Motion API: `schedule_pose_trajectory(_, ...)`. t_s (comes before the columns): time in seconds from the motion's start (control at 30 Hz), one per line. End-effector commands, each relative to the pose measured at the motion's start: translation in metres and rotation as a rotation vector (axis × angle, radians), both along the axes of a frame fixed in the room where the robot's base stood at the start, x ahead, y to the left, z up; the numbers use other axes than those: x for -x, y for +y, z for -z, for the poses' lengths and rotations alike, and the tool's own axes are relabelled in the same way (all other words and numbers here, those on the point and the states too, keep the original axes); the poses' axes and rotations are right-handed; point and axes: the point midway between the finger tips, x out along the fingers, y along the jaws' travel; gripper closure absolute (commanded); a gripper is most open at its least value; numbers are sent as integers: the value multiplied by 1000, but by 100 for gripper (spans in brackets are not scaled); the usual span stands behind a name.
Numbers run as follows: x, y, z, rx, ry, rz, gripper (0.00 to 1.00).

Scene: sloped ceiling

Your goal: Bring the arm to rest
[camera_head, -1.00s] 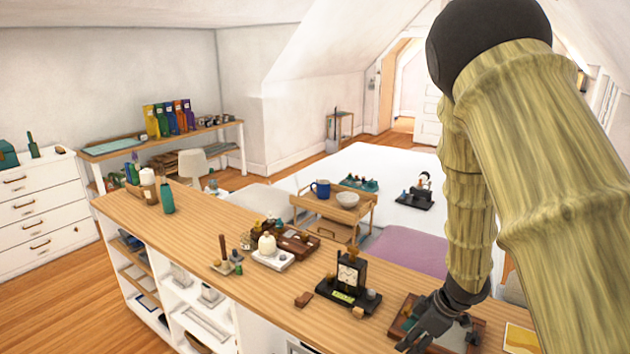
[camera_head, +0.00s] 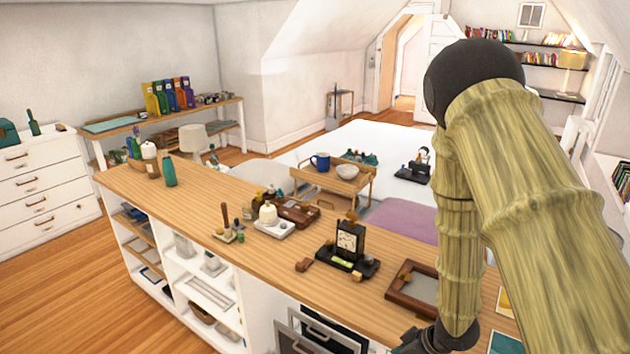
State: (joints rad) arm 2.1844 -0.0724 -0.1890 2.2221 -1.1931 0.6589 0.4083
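My arm, with a bamboo-like surface and dark joints, fills the right side of the head view. Its end hangs at the bottom edge, where my gripper (camera_head: 418,343) shows only in part. The gripper is dark and sits in front of the wooden counter (camera_head: 215,205), near its front edge and close to the brown framed tray (camera_head: 393,296). The fingers are cut off by the frame edge, so I cannot tell whether they are open or holding anything.
A black clock stand (camera_head: 349,243) and a white jar (camera_head: 268,214) stand on the counter left of the gripper. A wooden tray table (camera_head: 345,182) with a blue mug (camera_head: 320,161) stands behind. Open floor (camera_head: 90,285) lies at left.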

Motion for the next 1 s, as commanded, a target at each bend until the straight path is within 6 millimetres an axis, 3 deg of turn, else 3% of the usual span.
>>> schedule_pose_trajectory(0.03, 14, 2, 25, -8, 24, 48, 51)
schedule_pose_trajectory(0.1, 30, 5, 50, -14, 51, 120, 51)
schedule_pose_trajectory(0.27, 74, 5, 102, -1, 113, 282, 51)
schedule_pose_trajectory(0.5, 155, -5, 168, 83, 226, 517, 51)
schedule_pose_trajectory(0.63, 203, -13, 196, 153, 291, 627, 51)
schedule_pose_trajectory(0.8, 253, -23, 214, 237, 355, 728, 51)
schedule_pose_trajectory(1.0, 276, -28, 220, 281, 385, 771, 51)
